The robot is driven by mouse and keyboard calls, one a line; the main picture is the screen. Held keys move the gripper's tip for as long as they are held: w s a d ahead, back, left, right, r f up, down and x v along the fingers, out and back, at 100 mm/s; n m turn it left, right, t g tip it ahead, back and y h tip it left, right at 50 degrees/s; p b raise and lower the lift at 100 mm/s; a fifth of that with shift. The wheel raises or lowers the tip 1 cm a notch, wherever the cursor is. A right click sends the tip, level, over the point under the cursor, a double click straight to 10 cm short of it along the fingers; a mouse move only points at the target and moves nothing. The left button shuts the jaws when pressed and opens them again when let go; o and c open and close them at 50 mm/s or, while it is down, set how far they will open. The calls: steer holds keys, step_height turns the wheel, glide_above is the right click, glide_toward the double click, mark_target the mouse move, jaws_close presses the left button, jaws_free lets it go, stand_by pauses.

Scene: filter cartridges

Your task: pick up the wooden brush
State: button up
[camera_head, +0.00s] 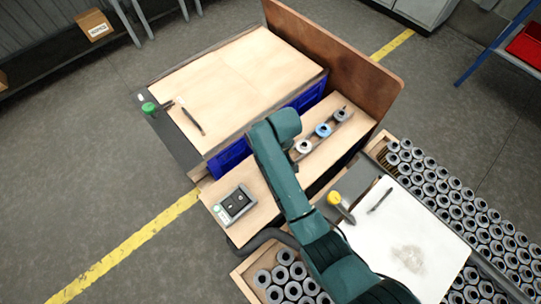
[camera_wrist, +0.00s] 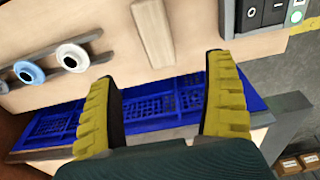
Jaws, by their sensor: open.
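A light wooden block-shaped piece (camera_wrist: 152,35), which looks like the wooden brush, lies on the pale wooden bench top in the wrist view. No bristles show, so I cannot be sure. It is between the cartridge rail and the black switch box. In the head view my arm covers that spot. My gripper (camera_wrist: 160,68) is open, with yellow ribbed pads. The wooden piece appears beyond the fingertips, roughly in line with the gap between them, and nothing is held. In the head view the fingers are hidden under my arm.
Ring-shaped cartridges (camera_head: 324,130) sit on a rail on the narrow bench (camera_head: 262,208). The switch box (camera_head: 234,205) is at its other end. Blue crates (camera_head: 230,158) stand below the larger table (camera_head: 240,80). A brown upright panel (camera_head: 340,55) borders the back.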

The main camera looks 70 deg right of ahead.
steer(key=f+b, duration=0.1)
steer(key=f, duration=0.2)
steer(key=f+b, duration=0.2)
steer(key=f, duration=0.2)
steer(key=w+f+b, duration=0.1)
steer(key=f+b, duration=0.1)
steer(key=f, duration=0.1)
steer(key=shift+w+d+f, duration=0.1)
steer(key=shift+d+f, duration=0.05)
steer(key=shift+d, duration=0.15)
steer(key=f+b, duration=0.2)
steer(key=f, duration=0.1)
steer(key=f+b, duration=0.2)
steer(key=shift+d+f, duration=0.15)
steer(key=shift+d, duration=0.2)
steer(key=c, duration=1.4)
